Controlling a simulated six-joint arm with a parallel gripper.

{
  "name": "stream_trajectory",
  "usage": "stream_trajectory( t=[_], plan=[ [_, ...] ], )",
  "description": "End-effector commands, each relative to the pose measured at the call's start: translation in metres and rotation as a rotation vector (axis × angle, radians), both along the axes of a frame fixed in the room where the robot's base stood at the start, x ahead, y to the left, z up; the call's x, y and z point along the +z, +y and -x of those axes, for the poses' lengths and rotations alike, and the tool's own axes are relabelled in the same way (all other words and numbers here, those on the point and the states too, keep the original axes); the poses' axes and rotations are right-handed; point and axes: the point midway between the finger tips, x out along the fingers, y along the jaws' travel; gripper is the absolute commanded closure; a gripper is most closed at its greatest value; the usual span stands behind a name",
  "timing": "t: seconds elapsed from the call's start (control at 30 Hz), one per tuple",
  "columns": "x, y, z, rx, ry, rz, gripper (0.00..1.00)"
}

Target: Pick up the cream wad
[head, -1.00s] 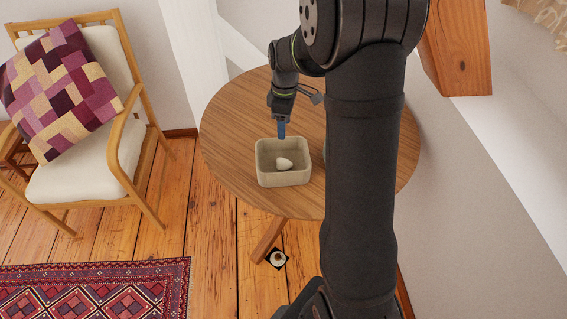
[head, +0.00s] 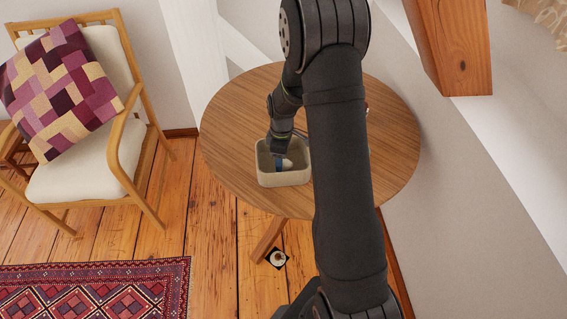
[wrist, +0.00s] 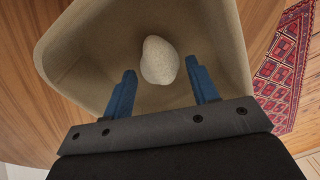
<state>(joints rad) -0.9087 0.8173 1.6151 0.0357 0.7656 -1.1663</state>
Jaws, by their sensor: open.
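The cream wad (wrist: 159,60) is a small pale rounded lump on the floor of a beige open bin (wrist: 90,62). In the wrist view it lies just beyond the tips of my gripper (wrist: 163,78), near the line midway between the two blue fingers. The fingers are apart, with nothing between them. In the head view my gripper (head: 280,163) reaches down into the bin (head: 284,181), and the wad (head: 287,163) shows partly at its right side. My gripper hides the rest of it there.
The bin stands near the front left edge of a round wooden table (head: 232,120). The bin's walls surround the fingers closely. The table to the bin's left is clear. An armchair (head: 85,140) and a patterned rug (head: 100,292) are farther left.

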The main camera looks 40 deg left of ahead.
Motion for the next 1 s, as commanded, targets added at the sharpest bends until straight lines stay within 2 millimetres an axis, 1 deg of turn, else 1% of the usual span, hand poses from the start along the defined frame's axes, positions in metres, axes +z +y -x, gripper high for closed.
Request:
stream_trajectory(
  t=[0.03, 0.1, 0.3, 0.47, 0.5, 0.8, 0.93, 1.0],
  plan=[
    [-0.007, -0.001, 0.000, -0.001, 0.001, 0.002, 0.46],
    [-0.011, 0.000, 0.000, -0.001, 0.001, 0.001, 0.46],
    [-0.011, 0.000, 0.000, 0.000, 0.000, 0.000, 0.46],
    [-0.011, 0.000, 0.000, 0.000, 0.000, 0.000, 0.78],
    [-0.011, 0.000, 0.000, 0.000, 0.000, 0.000, 0.79],
    [-0.009, 0.000, 0.000, 0.000, -0.001, 0.000, 0.80],
    [-0.002, 0.000, 0.000, 0.000, 0.000, -0.001, 0.80],
    [0.006, 0.000, 0.000, 0.000, -0.001, -0.002, 0.80]
  ],
)
